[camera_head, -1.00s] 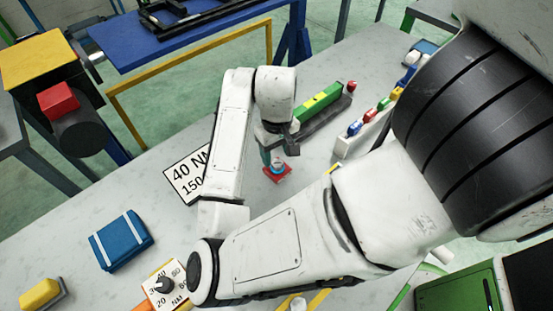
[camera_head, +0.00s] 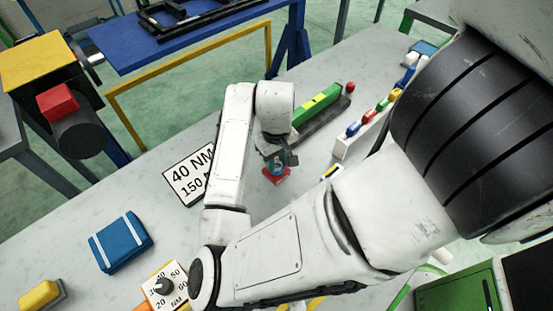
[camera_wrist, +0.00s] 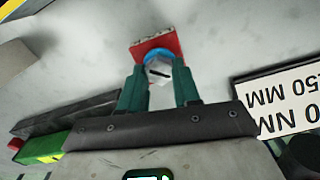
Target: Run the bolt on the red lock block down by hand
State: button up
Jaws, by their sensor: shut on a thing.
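The red lock block (camera_head: 271,180) lies on the grey bench below my gripper, and it also shows at the top middle of the wrist view (camera_wrist: 170,43). A blue ring (camera_wrist: 154,56) sits on it around the base of the bolt (camera_wrist: 158,72), whose pale head carries a dark mark. My gripper (camera_wrist: 160,80) is shut on the bolt, one green finger on each side of the head. In the head view my gripper (camera_head: 277,160) is right over the block and hides most of the bolt. How far the bolt is threaded in cannot be told.
A 40 NM / 150 MM sign (camera_head: 187,175) lies left of my arm. A green-and-black torque wrench (camera_head: 322,108) lies behind the block. A rack with coloured pieces (camera_head: 368,130) stands to the right. A blue case (camera_head: 121,243) and dial (camera_head: 163,286) are at front left.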

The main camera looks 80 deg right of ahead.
jog(key=c, duration=0.3)
jog(key=shift+m, duration=0.3)
